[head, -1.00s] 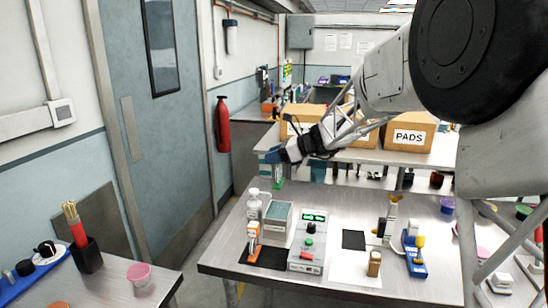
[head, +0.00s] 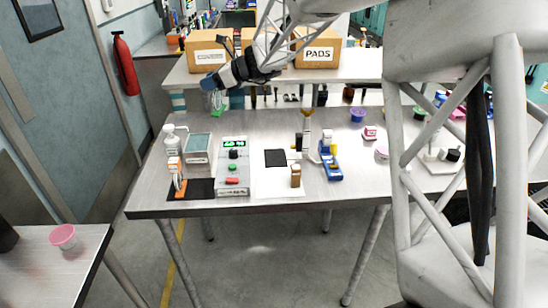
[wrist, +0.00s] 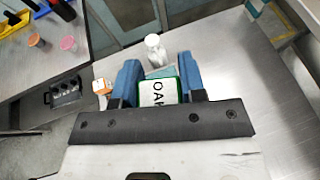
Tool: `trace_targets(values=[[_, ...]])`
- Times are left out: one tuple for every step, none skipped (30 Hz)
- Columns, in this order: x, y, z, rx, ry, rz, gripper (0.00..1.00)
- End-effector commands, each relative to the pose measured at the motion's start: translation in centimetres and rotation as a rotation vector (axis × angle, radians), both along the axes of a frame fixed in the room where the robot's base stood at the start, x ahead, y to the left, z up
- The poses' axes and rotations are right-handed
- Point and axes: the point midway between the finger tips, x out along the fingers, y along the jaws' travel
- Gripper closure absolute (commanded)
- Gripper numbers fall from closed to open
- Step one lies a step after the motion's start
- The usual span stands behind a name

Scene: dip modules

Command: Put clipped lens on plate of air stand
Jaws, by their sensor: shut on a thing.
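My gripper (head: 211,84) has blue fingers and is above the back left of the metal table. In the wrist view, the gripper (wrist: 158,64) is shut on a green-edged piece (wrist: 157,93) with a white lettered face. Its green lower part (head: 217,103) shows below the fingers in the head view. I cannot tell whether this piece is the clipped lens. A slim upright stand with a tan top (head: 305,125) is on the table behind the white sheet. I cannot tell for certain which item is the air stand.
On the table are a white bottle (head: 172,140), a grey box with a teal top (head: 197,147), an orange tool (head: 177,178) on a black mat, a control box (head: 233,165), a brown block (head: 295,175) and a blue device (head: 329,165). Cartons (head: 209,50) stand behind.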

Motion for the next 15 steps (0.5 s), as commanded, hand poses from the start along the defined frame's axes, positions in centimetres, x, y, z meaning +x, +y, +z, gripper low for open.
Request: trace_targets(values=[[0.1,-1.8,0.2,0.001,-0.002,-0.048,1.00],[0.2,-2.8,0.2,0.001,-0.002,-0.077,1.00],[0.3,-4.2,0.1,0.002,-0.002,-0.115,1.00],[0.4,-5.1,0.2,0.002,-0.003,-0.145,1.00],[0.4,-6.1,0.2,0.002,-0.003,-0.172,1.00],[0.4,-7.5,0.1,0.002,-0.001,-0.211,1.00],[0.4,-8.4,0.1,0.002,-0.001,-0.239,1.00],[0.4,-9.4,0.1,0.001,-0.001,-0.266,1.00],[0.3,-10.7,0.1,0.001,0.000,-0.302,1.00],[0.3,-11.5,0.0,0.001,0.002,-0.327,1.00],[0.2,-12.4,-0.1,-0.001,0.004,-0.352,1.00],[0.1,-13.5,-0.1,0.000,0.004,-0.382,1.00],[0.1,-14.2,-0.1,-0.001,0.006,-0.403,1.00],[0.0,-14.8,-0.2,-0.002,0.007,-0.422,1.00],[-0.1,-15.6,-0.3,-0.003,0.009,-0.445,1.00]])
